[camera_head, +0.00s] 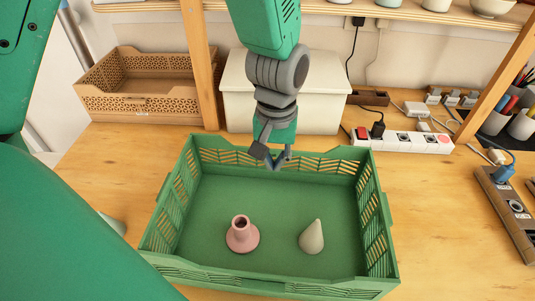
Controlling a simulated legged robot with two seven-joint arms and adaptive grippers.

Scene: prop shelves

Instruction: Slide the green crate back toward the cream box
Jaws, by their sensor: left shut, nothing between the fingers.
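The green crate (374,215) stands on the wooden table, with slatted walls and an open top. A pink cone-shaped piece with a hole in its top (242,237) and a pale grey cone (312,238) stand upright inside it. The cream box (325,103) is behind the crate, partly hidden by my arm. My left gripper (276,164) points down at the crate's back wall, near its middle. It is shut and empty; I cannot tell whether it touches the wall. My right gripper is out of view.
A brown perforated crate (137,103) stands at the back left. Shelf posts (200,62) rise beside the cream box and at the right. A white power strip (403,140), cables and a brown strip (506,211) lie to the right. The table right of the green crate is partly clear.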

